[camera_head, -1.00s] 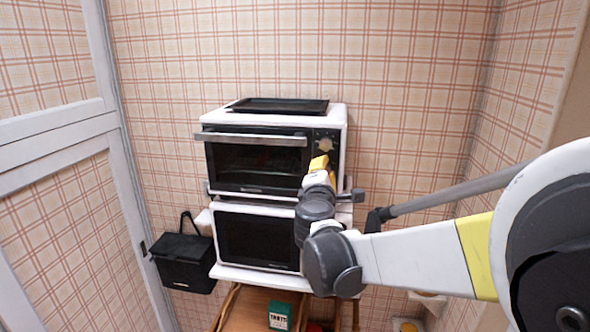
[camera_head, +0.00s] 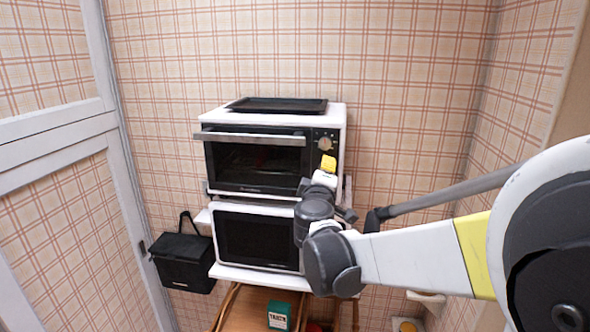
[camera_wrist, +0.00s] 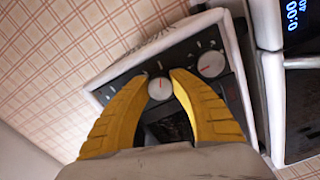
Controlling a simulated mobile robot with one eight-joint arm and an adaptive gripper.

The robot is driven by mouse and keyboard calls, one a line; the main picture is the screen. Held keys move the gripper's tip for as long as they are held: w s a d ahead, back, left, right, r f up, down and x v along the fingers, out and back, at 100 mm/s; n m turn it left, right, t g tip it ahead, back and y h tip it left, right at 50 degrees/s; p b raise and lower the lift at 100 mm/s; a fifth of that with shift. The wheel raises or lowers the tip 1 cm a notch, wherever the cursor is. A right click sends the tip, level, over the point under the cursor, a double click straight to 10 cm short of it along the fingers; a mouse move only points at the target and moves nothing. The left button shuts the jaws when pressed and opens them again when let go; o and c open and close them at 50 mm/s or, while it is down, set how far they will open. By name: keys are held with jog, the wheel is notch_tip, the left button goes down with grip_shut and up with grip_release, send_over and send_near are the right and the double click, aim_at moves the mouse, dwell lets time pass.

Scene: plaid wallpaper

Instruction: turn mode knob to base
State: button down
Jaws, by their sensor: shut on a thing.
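The toaster oven (camera_head: 255,160) is white with a black front and a control panel on its right side. Its upper knob (camera_head: 325,143) shows above my gripper (camera_head: 328,163). In the wrist view, a round silver knob with a red pointer line (camera_wrist: 160,88) sits between the yellow fingertips of my gripper (camera_wrist: 165,76), which is shut on it. A second silver knob with a red mark (camera_wrist: 210,63) lies just right of the fingers. The panel's printed labels are too small to read, and I cannot tell which knob is the mode knob.
A microwave (camera_head: 255,240) stands below the oven; its blue lit display (camera_wrist: 292,12) shows in the wrist view. A black tray (camera_head: 280,106) lies on the oven. A green box (camera_head: 279,316) sits below.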

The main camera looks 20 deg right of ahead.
dwell(0.5)
jog(key=c, duration=1.1)
grip_release()
jog(key=v, duration=1.2)
